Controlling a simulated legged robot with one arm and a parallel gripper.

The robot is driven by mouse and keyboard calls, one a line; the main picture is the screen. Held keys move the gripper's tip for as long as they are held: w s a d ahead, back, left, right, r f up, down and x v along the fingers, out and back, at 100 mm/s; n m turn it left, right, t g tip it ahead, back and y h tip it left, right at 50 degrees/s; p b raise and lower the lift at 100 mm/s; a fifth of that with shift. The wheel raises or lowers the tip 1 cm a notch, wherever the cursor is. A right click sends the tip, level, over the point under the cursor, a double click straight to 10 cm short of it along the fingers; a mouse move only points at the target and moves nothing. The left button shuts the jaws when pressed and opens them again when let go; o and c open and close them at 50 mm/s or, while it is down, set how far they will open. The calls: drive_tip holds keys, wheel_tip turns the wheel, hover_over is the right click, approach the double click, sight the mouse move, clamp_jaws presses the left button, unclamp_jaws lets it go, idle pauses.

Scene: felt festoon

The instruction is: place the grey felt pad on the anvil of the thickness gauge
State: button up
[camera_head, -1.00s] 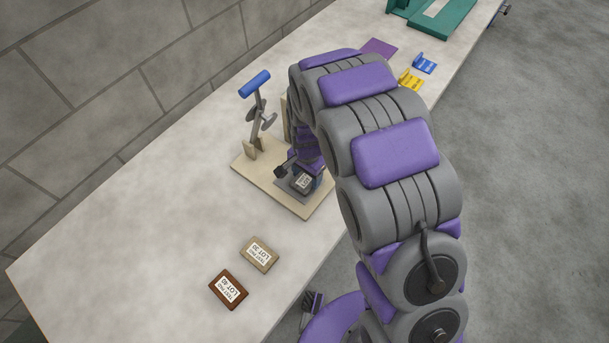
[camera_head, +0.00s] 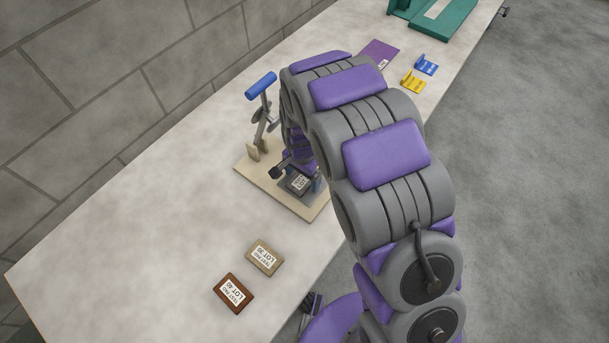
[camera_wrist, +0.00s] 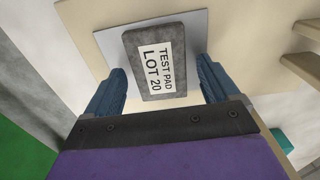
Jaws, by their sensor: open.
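The grey felt pad (camera_wrist: 155,62), labelled "TEST PAD LOT 20", lies on the grey anvil plate (camera_wrist: 112,45) of the thickness gauge in the wrist view. In the head view the pad (camera_head: 299,183) shows on the gauge's cream base (camera_head: 262,178). The gauge has a lever with a blue handle (camera_head: 261,85). My gripper (camera_wrist: 158,80) is open, its blue fingers standing apart on either side of the pad's near end, with gaps between them and the pad. In the head view my arm hides part of the gauge.
A tan pad (camera_head: 264,258) and a brown pad (camera_head: 233,293) lie on the table (camera_head: 150,220) in front of the gauge. Behind are a purple sheet (camera_head: 378,53), a blue bracket (camera_head: 426,65), a yellow bracket (camera_head: 413,82) and a green fixture (camera_head: 440,25). The table's left part is clear.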

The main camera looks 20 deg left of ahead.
sight(306, 180)
drive_tip(key=shift+r+p, duration=1.05)
drive_tip(key=shift+r, duration=4.6)
drive_tip(key=s+d+r+n, duration=0.1)
drive_tip(key=s+d+r, duration=0.35)
drive_tip(key=d, duration=0.35)
drive_tip(key=s+d+r, duration=0.3)
drive_tip(key=d+r, duration=0.3)
drive_tip(key=d, duration=0.2)
drive_tip(key=s+d+r+n+g, duration=0.1)
drive_tip(key=s+d+r, duration=0.1)
drive_tip(key=s+d, duration=0.3)
drive_tip(key=s+d+r+n, duration=0.2)
drive_tip(key=s+d, duration=0.4)
drive_tip(key=s, duration=0.8)
drive_tip(key=shift+s+r+g, duration=0.25)
drive_tip(key=shift+r+g, duration=0.15)
drive_tip(key=shift+r, duration=0.05)
drive_tip(key=shift+a, duration=0.1)
drive_tip(key=shift+a+n, duration=0.1)
drive_tip(key=shift+n, duration=0.2)
